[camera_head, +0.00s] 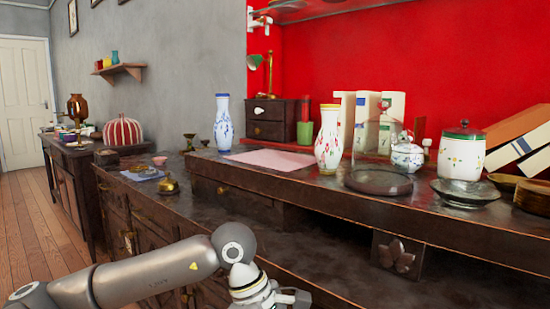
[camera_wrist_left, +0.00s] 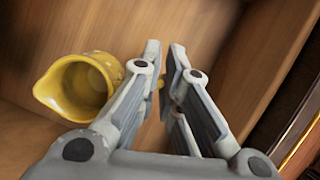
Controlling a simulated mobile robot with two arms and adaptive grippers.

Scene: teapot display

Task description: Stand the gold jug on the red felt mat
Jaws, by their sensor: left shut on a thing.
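The gold jug (camera_wrist_left: 78,88) shows at the left of the left wrist view, its open mouth and spout facing the camera. My left gripper (camera_wrist_left: 164,72) is beside it, shut on its handle, a bit of which shows yellow between the fingers. The jug is not visible in the head view, where my left arm's wrist (camera_head: 250,285) is low in front of the counter. A flat pinkish mat (camera_head: 270,159), seemingly the red felt mat, lies bare on the raised counter top. My right gripper is not in view.
A blue-patterned vase (camera_head: 222,123) stands left of the mat and a floral vase (camera_head: 328,140) to its right. Wooden walls (camera_wrist_left: 268,60) surround the jug in the wrist view.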

